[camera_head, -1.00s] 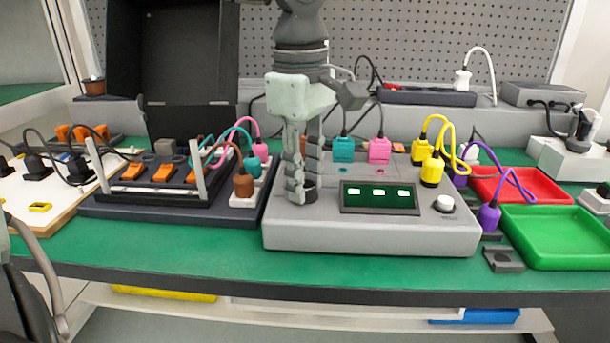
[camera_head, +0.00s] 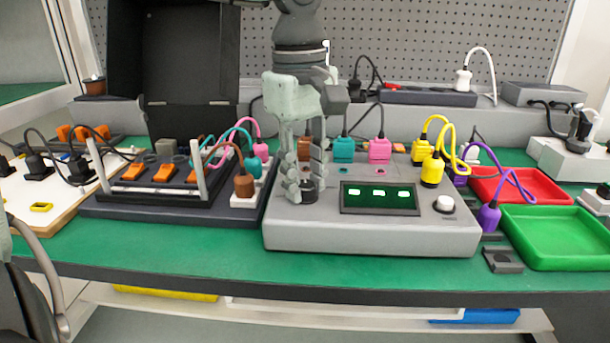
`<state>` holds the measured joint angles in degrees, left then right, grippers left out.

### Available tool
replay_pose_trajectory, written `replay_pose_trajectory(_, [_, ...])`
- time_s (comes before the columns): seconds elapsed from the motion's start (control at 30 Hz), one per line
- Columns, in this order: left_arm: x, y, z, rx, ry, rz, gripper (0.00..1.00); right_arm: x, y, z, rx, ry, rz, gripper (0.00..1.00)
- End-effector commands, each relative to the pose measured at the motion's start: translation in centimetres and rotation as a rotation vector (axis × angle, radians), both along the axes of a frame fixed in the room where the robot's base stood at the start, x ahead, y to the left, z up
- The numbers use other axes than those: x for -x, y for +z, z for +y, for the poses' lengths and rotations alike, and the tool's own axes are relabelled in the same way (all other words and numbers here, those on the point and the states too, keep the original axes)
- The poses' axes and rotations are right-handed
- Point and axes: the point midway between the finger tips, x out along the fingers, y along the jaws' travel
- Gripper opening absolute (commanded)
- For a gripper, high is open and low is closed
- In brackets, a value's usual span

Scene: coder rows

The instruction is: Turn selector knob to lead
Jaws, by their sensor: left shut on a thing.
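A grey tester box (camera_head: 370,238) stands on the green bench top. The dark selector knob (camera_head: 308,196) sits at the left of its top face, partly hidden by the fingers. My left gripper (camera_head: 303,188) points down from above and is shut on this knob. The knob's pointer and markings are too small or covered to read. My right gripper is not in view.
Red (camera_head: 522,186) and green (camera_head: 560,238) trays lie to the right. A dark rack (camera_head: 165,206) with cables stands left. The front bench strip is clear.

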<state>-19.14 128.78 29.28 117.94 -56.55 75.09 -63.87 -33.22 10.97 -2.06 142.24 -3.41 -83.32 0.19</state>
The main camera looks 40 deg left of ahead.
Motion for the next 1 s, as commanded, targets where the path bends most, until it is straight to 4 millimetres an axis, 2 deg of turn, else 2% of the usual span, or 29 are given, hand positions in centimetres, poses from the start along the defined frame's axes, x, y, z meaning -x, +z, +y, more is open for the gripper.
replay_pose_trajectory(0.07, [0.0, 0.0, 0.0, 0.001, 0.0, -0.001, 0.0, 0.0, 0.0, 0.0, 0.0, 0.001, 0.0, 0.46])
replay_pose_trajectory(0.1, [0.0, 0.0, 0.0, 0.001, 0.0, -0.001, 0.3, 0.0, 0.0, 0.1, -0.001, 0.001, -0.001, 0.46])
replay_pose_trajectory(0.27, [0.0, 0.0, 0.0, 0.0, 0.001, 0.0, 0.49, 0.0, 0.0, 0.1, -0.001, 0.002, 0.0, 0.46])
replay_pose_trajectory(0.53, [0.0, 0.1, 0.0, 0.0, 0.001, 0.0, 0.49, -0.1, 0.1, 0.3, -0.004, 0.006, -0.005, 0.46])
replay_pose_trajectory(0.67, [0.0, 1.0, 0.0, -0.001, 0.002, -0.003, 0.49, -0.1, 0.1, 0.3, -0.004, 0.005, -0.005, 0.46])
replay_pose_trajectory(0.77, [0.0, 2.6, 0.0, -0.001, 0.001, -0.005, 0.49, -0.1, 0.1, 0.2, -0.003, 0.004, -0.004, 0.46])
replay_pose_trajectory(1.0, [0.3, 7.8, 0.1, 0.0, 0.002, -0.005, 0.49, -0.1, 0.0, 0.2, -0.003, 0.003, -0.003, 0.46])
